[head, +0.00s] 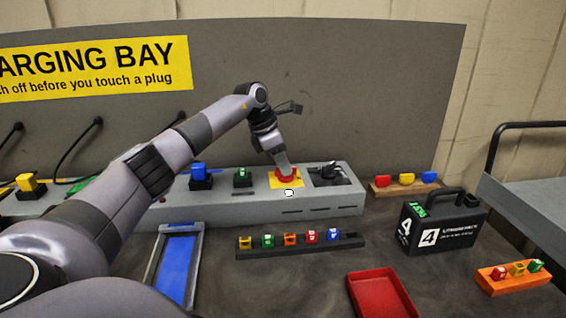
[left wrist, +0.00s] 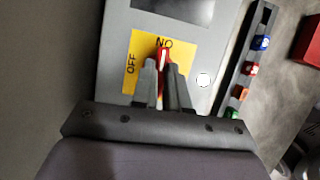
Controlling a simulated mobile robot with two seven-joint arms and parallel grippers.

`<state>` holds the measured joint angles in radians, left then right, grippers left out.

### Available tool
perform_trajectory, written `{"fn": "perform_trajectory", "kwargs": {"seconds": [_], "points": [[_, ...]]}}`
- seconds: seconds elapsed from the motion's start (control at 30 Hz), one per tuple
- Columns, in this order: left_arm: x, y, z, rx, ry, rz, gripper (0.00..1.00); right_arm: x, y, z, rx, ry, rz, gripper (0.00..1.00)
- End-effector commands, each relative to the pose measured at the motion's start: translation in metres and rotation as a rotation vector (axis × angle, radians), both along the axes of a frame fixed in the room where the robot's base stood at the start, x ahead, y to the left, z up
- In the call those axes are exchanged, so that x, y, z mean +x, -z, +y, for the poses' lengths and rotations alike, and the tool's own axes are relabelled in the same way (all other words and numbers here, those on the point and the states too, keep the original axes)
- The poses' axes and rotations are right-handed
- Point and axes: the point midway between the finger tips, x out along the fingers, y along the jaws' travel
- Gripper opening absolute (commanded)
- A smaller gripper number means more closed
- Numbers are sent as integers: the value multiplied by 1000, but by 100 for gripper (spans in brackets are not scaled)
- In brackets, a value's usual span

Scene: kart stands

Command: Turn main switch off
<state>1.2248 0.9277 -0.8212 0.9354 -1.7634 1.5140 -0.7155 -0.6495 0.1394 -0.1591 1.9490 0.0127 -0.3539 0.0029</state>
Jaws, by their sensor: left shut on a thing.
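The main switch is a red knob (head: 287,175) on a yellow plate (head: 274,182), on top of the long grey charging unit (head: 330,200). In the left wrist view the red knob (left wrist: 163,55) has a white line that points toward the "ON" label at the plate's top edge. The "OFF" label (left wrist: 131,63) is at the plate's left side. My left gripper (head: 284,168) comes down from above, and its fingers (left wrist: 161,78) are shut on the red knob, hiding part of it. My right gripper is in neither view.
A black rail (head: 350,244) with several coloured plugs lies in front of the unit. A blue tray (head: 176,268), a red tray (head: 382,295), a black case marked 4 (head: 440,228) and an orange block (head: 518,277) are nearby. A grey wall panel (head: 360,100) stands behind.

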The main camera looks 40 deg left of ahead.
Motion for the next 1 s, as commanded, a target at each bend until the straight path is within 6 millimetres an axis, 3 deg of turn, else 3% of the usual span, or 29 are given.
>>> {"fn": "perform_trajectory", "kwargs": {"seconds": [0.6, 1.0], "points": [[-1, -4, -4, 2, -509, -2, 0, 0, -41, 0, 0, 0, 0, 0], [0, -3, -6, 1, -891, -4, 0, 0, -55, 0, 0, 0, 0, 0]]}}
